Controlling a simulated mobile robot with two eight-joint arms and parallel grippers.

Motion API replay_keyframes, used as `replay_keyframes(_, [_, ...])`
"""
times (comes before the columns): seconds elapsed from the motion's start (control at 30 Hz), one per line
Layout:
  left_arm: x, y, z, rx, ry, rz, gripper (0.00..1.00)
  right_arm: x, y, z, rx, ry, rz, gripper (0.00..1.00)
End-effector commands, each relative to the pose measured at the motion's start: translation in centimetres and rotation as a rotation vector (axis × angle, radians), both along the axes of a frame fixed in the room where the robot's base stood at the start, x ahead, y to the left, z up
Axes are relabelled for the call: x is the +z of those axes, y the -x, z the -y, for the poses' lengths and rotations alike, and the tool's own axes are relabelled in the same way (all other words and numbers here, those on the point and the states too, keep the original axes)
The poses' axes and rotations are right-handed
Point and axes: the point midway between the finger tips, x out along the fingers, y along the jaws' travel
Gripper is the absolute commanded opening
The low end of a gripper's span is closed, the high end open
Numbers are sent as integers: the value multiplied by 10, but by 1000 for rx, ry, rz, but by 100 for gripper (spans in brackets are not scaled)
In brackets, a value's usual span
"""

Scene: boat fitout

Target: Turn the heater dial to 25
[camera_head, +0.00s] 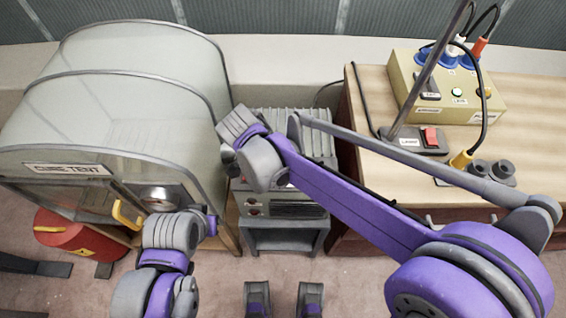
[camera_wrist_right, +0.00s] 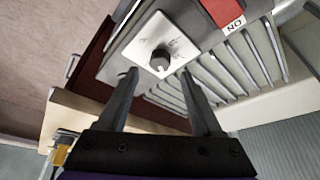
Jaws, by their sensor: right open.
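The heater (camera_head: 283,207) is a grey ribbed unit between the tent cabinet and the wooden bench; my right arm covers much of its top in the head view. In the right wrist view, its dark round dial (camera_wrist_right: 161,59) sits on a pale square plate with small markings too small to read. My right gripper (camera_wrist_right: 160,78) is open; its fingertips are on either side of and just below the dial in that picture, with no visible contact. In the head view its fingers are hidden behind my wrist. My left arm is at lower left; its fingers do not show.
A red switch (camera_wrist_right: 225,11) marked ON is beside the dial plate. The clear tent cabinet (camera_head: 110,110) stands left, a red drum (camera_head: 78,236) below it. The wooden bench (camera_head: 365,80) at right carries a beige control box (camera_head: 445,100), cables and a lamp base with red switch (camera_head: 430,135).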

Motion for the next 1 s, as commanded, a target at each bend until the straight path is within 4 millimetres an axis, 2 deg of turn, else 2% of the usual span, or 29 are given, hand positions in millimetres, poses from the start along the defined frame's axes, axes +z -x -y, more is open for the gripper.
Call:
replay_keyframes(0.1, [3,-1,0,0,0,1,0,24,6,-8,3,-1,1,67])
replay_keyframes(0.33, [6,-1,0,0,0,2,0,54,14,-18,1,0,0,67])
replay_keyframes(0.5, [6,-1,0,0,0,2,0,60,15,-19,0,0,0,67])
replay_keyframes(1.0, [6,-1,0,0,0,2,0,59,15,-18,1,-1,0,67])
